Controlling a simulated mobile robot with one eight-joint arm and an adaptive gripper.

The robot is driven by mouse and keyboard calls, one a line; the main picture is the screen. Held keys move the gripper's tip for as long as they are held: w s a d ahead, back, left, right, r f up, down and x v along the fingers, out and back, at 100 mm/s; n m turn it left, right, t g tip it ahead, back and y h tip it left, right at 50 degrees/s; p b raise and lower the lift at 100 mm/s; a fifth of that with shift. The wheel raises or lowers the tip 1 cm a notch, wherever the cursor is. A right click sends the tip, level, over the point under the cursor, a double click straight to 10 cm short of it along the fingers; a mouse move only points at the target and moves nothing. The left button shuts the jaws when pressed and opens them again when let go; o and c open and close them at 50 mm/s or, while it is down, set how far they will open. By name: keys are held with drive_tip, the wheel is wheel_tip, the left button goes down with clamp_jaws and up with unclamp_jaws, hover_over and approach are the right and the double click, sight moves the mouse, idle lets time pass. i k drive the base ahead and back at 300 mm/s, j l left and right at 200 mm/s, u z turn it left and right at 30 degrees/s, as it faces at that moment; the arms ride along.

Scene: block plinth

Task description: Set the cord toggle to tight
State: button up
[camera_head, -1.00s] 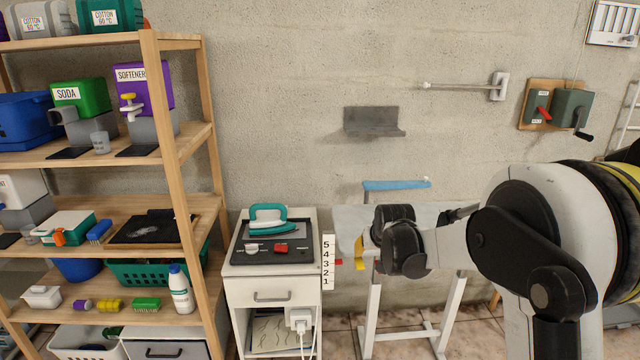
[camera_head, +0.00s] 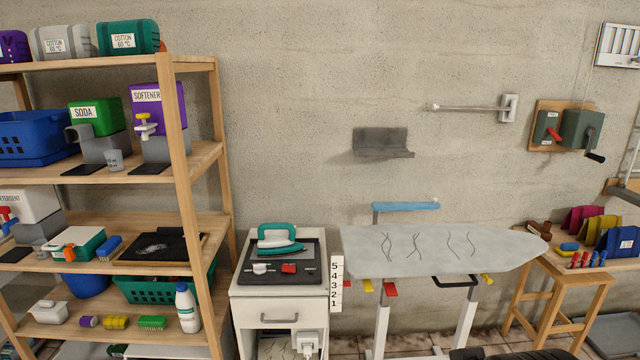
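No part is labelled as the cord toggle, and I cannot tell for sure which one it is. A small red piece (camera_head: 162,46) shows at the right end of the green COTTON 60 °C roll or bag (camera_head: 118,37) on the top shelf. A red lever (camera_head: 553,134) stands on a wall board beside a dark green crank box (camera_head: 582,129). The settings of both are too small to read. My gripper is not in view; only dark parts, probably of my arm, show at the bottom edge.
The wooden shelf (camera_head: 196,150) fills the left. A teal iron (camera_head: 277,239) rests on the white cabinet.

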sight(489, 281)
drive_tip(key=i+z, duration=0.2)
drive_tip(key=z, duration=0.15)
drive_tip(key=i+z, duration=0.45)
drive_tip(key=z, duration=0.2)
